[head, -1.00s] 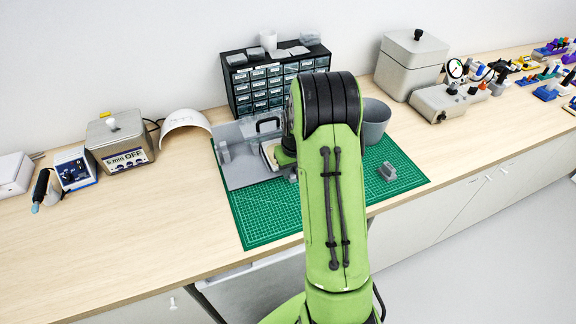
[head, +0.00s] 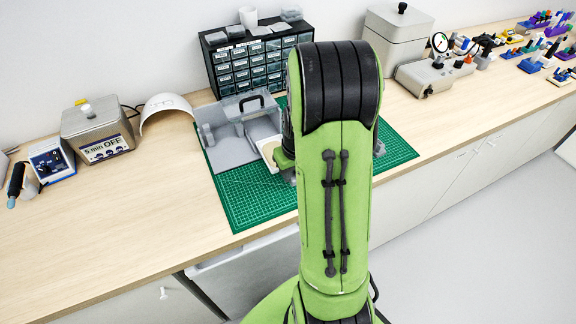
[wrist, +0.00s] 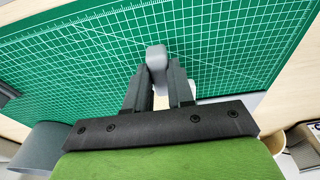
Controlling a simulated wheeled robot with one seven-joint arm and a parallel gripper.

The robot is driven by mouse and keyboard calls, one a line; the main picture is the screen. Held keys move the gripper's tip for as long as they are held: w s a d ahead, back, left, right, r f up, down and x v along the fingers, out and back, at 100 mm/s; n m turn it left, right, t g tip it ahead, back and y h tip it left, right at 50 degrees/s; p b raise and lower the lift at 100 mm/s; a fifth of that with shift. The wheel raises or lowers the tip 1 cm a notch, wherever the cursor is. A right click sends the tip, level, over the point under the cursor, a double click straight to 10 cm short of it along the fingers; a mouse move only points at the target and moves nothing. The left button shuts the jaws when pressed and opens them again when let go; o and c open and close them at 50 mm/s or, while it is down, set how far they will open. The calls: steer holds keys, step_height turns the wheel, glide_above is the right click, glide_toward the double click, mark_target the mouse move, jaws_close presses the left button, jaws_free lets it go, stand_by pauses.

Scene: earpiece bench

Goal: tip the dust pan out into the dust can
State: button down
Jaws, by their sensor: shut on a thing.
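My gripper (wrist: 157,88) is shut on a small grey rounded piece, which looks like the handle of the dust pan (wrist: 155,57). A pale part shows between and beside the fingers; the rest of the pan is hidden. The green mat lies beyond it in the wrist view. A grey round can (wrist: 38,150), likely the dust can, shows at the lower left of the wrist view, apart from the gripper. In the head view my arm hides the can and most of the gripper.
The green cutting mat (head: 245,205) lies on the wooden bench. A grey open box (head: 220,148) with a dark handle stands on its back left, before a black drawer cabinet (head: 222,76). A heater box (head: 97,130) stands left. The bench front left is clear.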

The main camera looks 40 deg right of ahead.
steer(key=shift+s+r, duration=0.1)
steer(key=shift+s, duration=0.1)
step_height(320, 180, up, 8)
steer(key=p, duration=0.6)
stand_by(0.3)
stand_by(0.5)
